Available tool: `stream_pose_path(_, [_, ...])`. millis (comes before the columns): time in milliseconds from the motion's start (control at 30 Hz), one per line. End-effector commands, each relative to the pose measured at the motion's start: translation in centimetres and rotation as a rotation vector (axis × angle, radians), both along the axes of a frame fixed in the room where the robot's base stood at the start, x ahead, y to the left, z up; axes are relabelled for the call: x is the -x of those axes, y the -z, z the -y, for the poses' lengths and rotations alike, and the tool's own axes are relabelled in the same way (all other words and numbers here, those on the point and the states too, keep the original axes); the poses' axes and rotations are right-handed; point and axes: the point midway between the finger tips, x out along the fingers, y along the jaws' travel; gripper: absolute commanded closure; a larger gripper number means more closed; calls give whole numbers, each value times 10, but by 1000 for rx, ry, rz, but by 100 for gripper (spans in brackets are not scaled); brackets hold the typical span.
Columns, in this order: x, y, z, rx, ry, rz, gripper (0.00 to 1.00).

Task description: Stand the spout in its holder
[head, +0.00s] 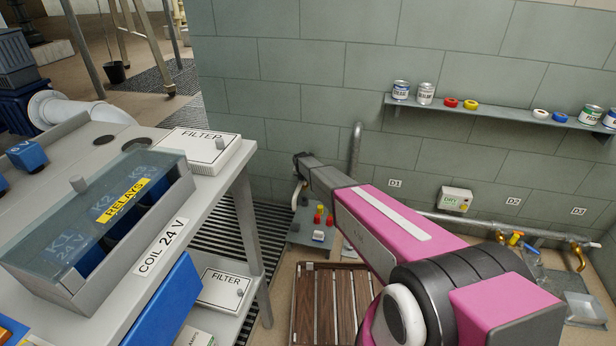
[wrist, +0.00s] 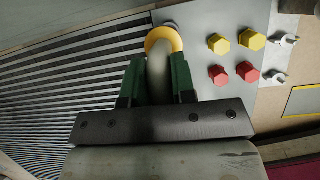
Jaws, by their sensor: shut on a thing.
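My gripper (wrist: 157,82) is shut on the spout (wrist: 159,68), a pale curved tube held between the green fingers in the wrist view. A yellow ring (wrist: 164,37) shows at the spout's far end, over the corner of a grey plate (wrist: 204,88). I cannot tell whether the ring belongs to the spout or to its holder, or whether the spout touches the plate. In the head view, my gripper (head: 301,163) is above the same plate (head: 299,238), and part of the pale spout (head: 298,194) shows below it. I cannot make out the holder clearly.
Yellow caps (wrist: 252,39), red caps (wrist: 247,72) and small grey fittings (wrist: 284,40) stand on the plate's right side. A floor grating (wrist: 70,80) lies left of it. A workbench (head: 220,185) stands left of my arm. A wooden slatted panel (head: 325,300) lies in front of the plate.

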Motion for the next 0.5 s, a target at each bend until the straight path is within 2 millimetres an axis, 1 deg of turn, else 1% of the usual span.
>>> stream_pose_path(267, [-1, 9, -1, 1, -6, 0, 100])
stream_pose_path(500, [-1, 27, -1, 1, -4, 0, 100])
